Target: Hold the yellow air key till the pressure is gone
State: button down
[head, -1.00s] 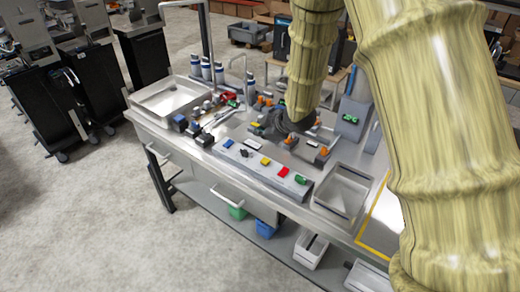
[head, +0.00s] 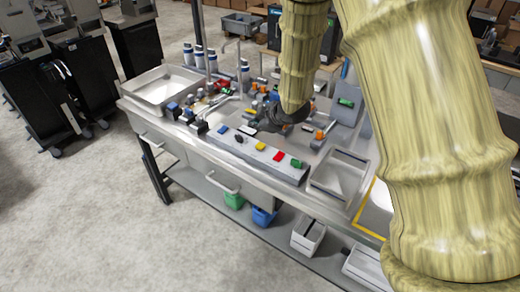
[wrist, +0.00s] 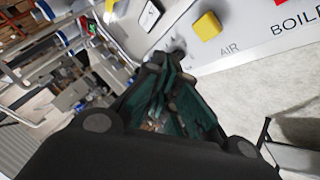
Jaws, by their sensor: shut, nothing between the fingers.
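The yellow air key (head: 260,146) is a small block on the sloped grey front panel (head: 206,137), between a black key and a red key. In the wrist view the yellow key (wrist: 207,25) stands above the printed word AIR. My gripper (wrist: 172,62) is shut and empty. Its fingertips lie below and left of the yellow key in the wrist view, apart from it. In the head view my gripper (head: 275,122) is a dark shape just behind the key row, and its tips are hard to make out. I see no readable pressure display.
Metal basins stand at the bench's left (head: 160,88) and right (head: 340,177). Orange-topped fittings crowd behind the panel.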

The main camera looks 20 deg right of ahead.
aim_at(258, 146)
jog(key=shift+s+f+b, duration=0.3)
jog(key=shift+f+b, duration=0.05)
jog(key=shift+f, duration=0.2)
jog(key=f+b, duration=0.1)
jog(key=f, duration=0.2)
jog(key=shift+w+f+b, duration=0.15)
jog(key=shift+w+b, duration=0.2)
jog(key=shift+w, duration=0.05)
jog(key=shift+f, duration=0.25)
jog(key=shift+s+r, duration=0.1)
jog(key=shift+s, duration=0.15)
jog(key=shift+w, duration=0.2)
jog(key=shift+s, duration=0.15)
jog(key=shift+f+b, duration=0.2)
jog(key=shift+b, duration=0.1)
jog(key=shift+f, duration=0.3)
